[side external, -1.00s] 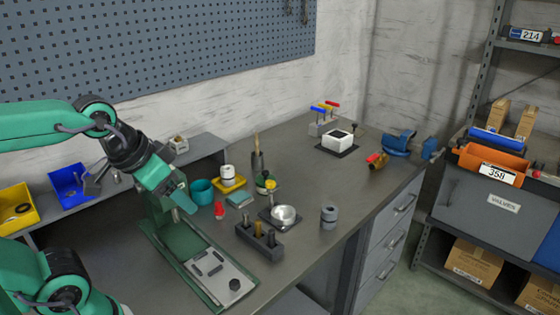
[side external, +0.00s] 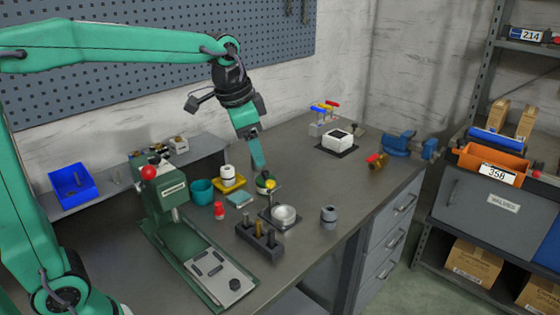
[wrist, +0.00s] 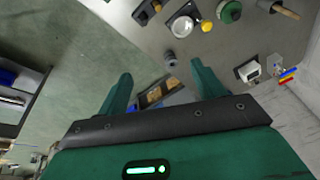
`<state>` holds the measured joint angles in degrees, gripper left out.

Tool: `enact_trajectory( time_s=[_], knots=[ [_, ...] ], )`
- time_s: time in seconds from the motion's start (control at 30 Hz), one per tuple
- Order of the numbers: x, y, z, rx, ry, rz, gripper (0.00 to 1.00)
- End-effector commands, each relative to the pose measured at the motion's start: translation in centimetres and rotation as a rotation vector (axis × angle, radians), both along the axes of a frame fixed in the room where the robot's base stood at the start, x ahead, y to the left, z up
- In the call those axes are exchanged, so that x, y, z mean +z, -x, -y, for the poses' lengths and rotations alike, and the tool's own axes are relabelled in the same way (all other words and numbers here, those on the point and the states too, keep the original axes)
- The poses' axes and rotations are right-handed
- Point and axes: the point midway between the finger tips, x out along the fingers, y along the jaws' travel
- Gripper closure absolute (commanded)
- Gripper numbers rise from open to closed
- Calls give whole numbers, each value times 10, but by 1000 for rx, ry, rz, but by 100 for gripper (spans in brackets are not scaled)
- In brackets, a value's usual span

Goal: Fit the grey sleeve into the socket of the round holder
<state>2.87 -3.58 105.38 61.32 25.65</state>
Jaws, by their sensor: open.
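A short grey cylinder (side external: 329,216), which looks like the grey sleeve, stands upright on the bench right of centre. It also shows in the wrist view (wrist: 171,58), apart from my fingers and between their directions. A bright round cup (side external: 284,214) sits on a dark square plate; it shows in the wrist view (wrist: 181,27). I cannot tell for sure whether this is the round holder. My gripper (side external: 260,168) is above the bench, behind and left of the grey cylinder, pointing down. In the wrist view my fingers (wrist: 163,86) are apart with nothing between them.
A dark block with upright pins (side external: 259,238) stands in front of the cup. A green press (side external: 172,205) with a red knob is at left. The bench right of the grey cylinder is clear.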

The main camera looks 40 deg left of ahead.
Motion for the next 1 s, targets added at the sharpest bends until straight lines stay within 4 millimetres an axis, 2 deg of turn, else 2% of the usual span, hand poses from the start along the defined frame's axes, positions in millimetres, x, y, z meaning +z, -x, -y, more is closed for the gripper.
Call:
enact_trajectory(
  time_s=[0.1, 0.47, 0.77, 1.0],
  knots=[
    [-6, -27, 5, -63, -18, -28, 32],
    [-37, -100, 19, -254, -62, -103, 32],
    [-79, -153, 33, -418, -91, -164, 32],
    [-122, -188, 44, -548, -107, -212, 32]
  ],
)
